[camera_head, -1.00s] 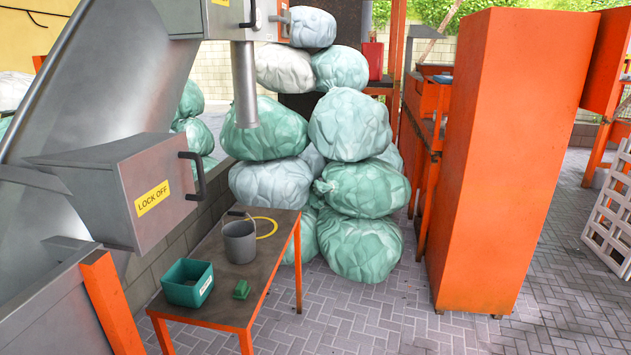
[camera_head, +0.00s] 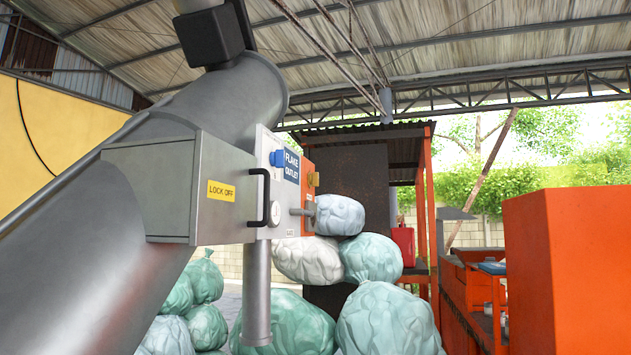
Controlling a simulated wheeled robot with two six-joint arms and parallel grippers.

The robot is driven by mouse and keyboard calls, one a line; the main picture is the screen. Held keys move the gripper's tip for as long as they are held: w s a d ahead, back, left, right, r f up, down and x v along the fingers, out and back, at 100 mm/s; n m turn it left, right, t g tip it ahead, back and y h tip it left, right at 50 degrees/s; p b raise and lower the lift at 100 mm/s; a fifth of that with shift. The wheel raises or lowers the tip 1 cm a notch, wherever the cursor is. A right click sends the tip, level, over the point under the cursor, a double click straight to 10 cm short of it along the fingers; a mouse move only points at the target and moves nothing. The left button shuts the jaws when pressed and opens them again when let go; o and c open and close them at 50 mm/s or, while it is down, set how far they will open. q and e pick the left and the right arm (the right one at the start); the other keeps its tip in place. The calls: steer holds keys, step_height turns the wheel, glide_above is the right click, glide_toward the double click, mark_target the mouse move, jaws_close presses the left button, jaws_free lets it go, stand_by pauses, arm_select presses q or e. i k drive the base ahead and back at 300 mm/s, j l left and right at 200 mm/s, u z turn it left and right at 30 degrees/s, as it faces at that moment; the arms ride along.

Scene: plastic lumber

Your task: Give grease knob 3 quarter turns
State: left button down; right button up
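A grey steel box (camera_head: 165,185) with a yellow "LOCK OFF" label and a black handle (camera_head: 263,198) is at left centre. A pale panel beside it carries a blue "FLAKE OUTLET" sign (camera_head: 291,165), a small blue fitting (camera_head: 277,158) and a round white dial (camera_head: 275,213). An orange panel (camera_head: 306,160) on its right bears a yellow fitting (camera_head: 313,179) and a grey protruding stem (camera_head: 302,212). I cannot tell which of these, if any, is the grease knob. Neither of my grippers is in view.
A large sloping grey tube (camera_head: 150,235) fills the left, and a vertical pipe (camera_head: 257,290) hangs below the box. Piled bags (camera_head: 385,320) stand behind it. A tall orange cabinet (camera_head: 570,265) blocks the right. The floor is mostly out of view.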

mark_target(313, 179)
steer(key=i+l, duration=0.25)
steer(key=l, duration=0.15)
steer(key=i+l, duration=0.25)
steer(key=l, duration=0.2)
steer(key=i+l+z, duration=0.1)
steer(key=i+l, duration=0.15)
steer(key=i, duration=0.25)
steer(key=i+l+z, duration=0.1)
steer(key=i+l, duration=0.15)
steer(key=i, duration=0.3)
steer(key=i+l+z, duration=0.1)
steer(key=i, duration=0.45)
steer(key=l, duration=0.1)
